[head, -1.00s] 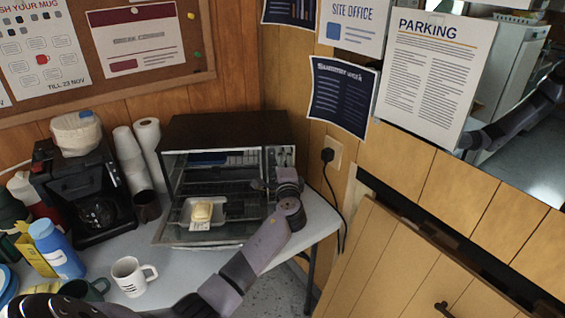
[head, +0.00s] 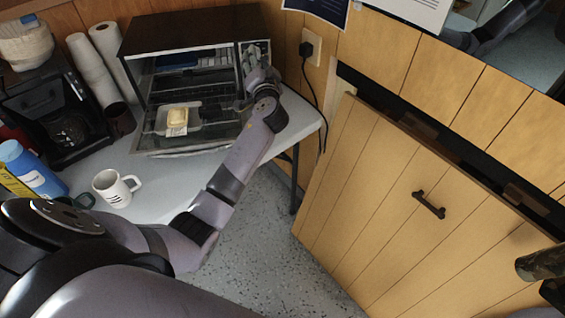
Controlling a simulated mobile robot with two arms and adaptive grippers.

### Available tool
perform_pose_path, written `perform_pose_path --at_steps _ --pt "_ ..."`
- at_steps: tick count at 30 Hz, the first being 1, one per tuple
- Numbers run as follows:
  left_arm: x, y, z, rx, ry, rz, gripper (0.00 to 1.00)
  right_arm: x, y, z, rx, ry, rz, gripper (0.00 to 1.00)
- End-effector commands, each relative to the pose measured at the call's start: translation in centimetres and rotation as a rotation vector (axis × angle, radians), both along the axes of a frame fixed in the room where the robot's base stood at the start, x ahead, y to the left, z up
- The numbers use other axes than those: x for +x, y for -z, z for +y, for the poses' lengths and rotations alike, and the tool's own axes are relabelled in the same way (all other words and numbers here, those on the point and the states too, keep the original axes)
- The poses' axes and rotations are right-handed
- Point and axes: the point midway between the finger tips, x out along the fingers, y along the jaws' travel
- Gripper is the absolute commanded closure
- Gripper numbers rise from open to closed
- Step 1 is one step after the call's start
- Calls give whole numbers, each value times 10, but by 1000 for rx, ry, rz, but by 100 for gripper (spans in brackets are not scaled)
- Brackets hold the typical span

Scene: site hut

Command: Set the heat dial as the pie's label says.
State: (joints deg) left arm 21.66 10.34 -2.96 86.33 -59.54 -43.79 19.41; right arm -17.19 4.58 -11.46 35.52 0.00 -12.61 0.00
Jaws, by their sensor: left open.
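The toaster oven (head: 190,30) stands on the grey table with its front open. A small pale yellow pie (head: 177,116) sits on a tray at the oven's mouth. A white label (head: 175,131) hangs at its front; its print is too small to read. The oven's control panel (head: 262,47) is on the right of its front. My left gripper (head: 252,82) is open in front of this panel, low down. The gripper and wrist cover much of the panel, so I cannot make out the heat dial or its setting.
A white mug (head: 115,188) stands on the table, left of my left arm. A black cord (head: 315,88) hangs from the wall socket (head: 311,47) right of the oven.

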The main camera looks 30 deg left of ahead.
Motion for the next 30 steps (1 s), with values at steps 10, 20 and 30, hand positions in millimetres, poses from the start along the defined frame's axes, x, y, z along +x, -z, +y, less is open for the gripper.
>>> perform_pose_path --at_steps 10,20,30 --pt "-56 2 -44 0 1 1 56 0 10 0 0 0 0 31" --pt "-108 2 -86 1 1 2 56 0 21 0 0 0 0 31" --pt "-107 51 -107 -20 66 102 56 0 21 0 0 0 0 31"
